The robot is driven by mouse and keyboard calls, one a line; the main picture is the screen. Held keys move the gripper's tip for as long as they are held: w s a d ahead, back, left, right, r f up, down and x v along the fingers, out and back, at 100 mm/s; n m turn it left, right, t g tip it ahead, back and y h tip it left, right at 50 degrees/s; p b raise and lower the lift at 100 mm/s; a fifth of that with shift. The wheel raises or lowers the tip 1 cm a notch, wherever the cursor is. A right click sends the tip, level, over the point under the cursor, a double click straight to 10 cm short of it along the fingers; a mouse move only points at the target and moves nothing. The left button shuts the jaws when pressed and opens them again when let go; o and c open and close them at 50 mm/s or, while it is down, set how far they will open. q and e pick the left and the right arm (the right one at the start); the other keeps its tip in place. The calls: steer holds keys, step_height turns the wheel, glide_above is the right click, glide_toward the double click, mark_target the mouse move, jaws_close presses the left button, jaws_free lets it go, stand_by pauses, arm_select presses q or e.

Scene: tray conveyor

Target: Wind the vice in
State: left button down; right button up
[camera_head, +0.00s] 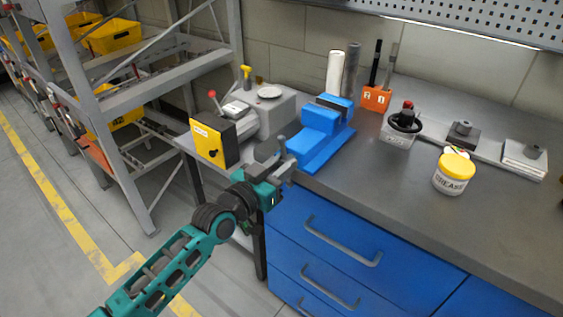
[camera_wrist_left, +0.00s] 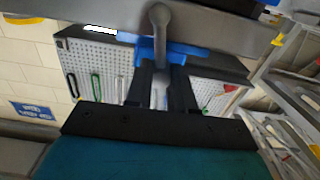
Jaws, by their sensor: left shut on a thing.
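The blue vice (camera_head: 320,130) stands on the grey workbench near its left front corner. Part of its blue body (camera_wrist_left: 146,50) shows behind the fingers in the left wrist view. My left gripper (camera_head: 279,160) is at the front end of the vice, just off the bench edge. It is shut on the vice's grey handle (camera_wrist_left: 160,20), whose rounded end sticks out past the two dark fingers. In the head view the gripper hides much of the handle. The gap between the vice jaws is hard to judge. My right gripper is in neither view.
A grey machine with a yellow-fronted box (camera_head: 206,142) stands left of the vice. A grease tub (camera_head: 454,174), a black-knobbed device (camera_head: 402,127) and an orange tool holder (camera_head: 376,98) are on the bench (camera_head: 385,195). Blue drawers (camera_head: 335,250) are below. Metal shelving (camera_head: 150,95) stands at left.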

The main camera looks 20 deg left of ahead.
arm_select(q)
steer(key=c, duration=1)
jaws_free()
steer(key=shift+o, duration=0.2)
steer(key=v, duration=1.3)
steer(key=shift+p, duration=0.3)
steer(key=s+d+f+g+y, duration=0.1)
steer(key=s+f+g+y, duration=0.1)
steer(key=s+f, duration=0.3)
steer(key=s+d+f+n+g+y, duration=0.1)
steer(key=s+f+g, duration=0.3)
steer(key=f, duration=0.9)
steer(key=shift+s+d+y+p, duration=0.4)
steer(key=shift+s+d+y, duration=0.2)
steer(key=shift+s, duration=0.4)
